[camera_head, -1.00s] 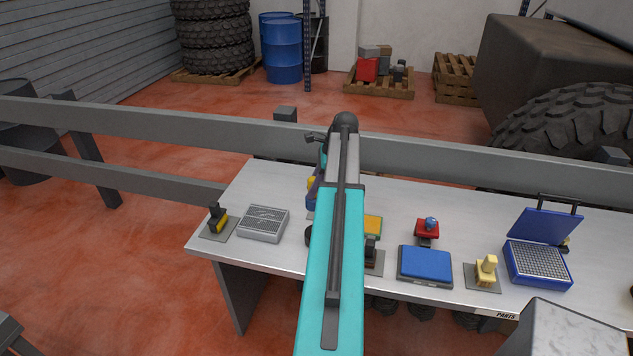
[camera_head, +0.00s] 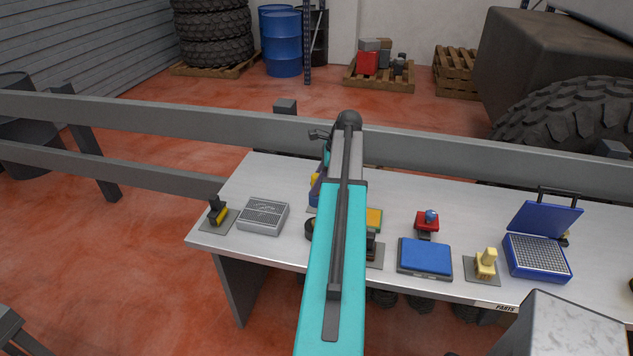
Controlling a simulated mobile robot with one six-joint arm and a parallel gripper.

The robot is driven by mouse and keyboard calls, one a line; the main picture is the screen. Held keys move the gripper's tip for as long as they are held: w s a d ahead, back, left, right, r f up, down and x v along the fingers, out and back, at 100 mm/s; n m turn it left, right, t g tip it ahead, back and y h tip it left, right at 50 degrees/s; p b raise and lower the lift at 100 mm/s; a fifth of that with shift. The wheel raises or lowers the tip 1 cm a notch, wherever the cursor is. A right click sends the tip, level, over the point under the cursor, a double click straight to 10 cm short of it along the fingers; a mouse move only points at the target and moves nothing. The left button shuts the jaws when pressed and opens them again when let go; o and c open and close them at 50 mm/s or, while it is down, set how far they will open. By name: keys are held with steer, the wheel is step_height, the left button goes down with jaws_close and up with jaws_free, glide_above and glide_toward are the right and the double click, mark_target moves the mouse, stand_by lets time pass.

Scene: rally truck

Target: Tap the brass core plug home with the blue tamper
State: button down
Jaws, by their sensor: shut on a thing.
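My gripper (camera_head: 316,183) is mostly hidden behind my own teal arm, over the middle of the workbench. It is shut on a dark blue piece (camera_head: 316,194), which I take to be the blue tamper; only a sliver shows left of the arm, beside a bit of yellow. I cannot tell whether its lower end touches anything. The brass core plug cannot be made out; the arm covers that part of the bench.
On the grey bench (camera_head: 330,258) stand a grey grated box (camera_head: 263,216), a blue-topped box (camera_head: 425,257), a red block with a blue knob (camera_head: 427,222), a yellow block (camera_head: 487,262) and an open blue case (camera_head: 538,257). A grey rail (camera_head: 200,121) runs behind.

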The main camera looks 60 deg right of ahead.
mark_target(316, 203)
steer(key=shift+f+b, duration=0.35)
steer(key=shift+f, duration=1.1)
steer(key=shift+p, duration=0.3)
step_height(316, 203, down, 6)
steer(key=shift+b, duration=1.25)
steer(key=shift+r+p, duration=1.35)
steer(key=shift+r, duration=0.25)
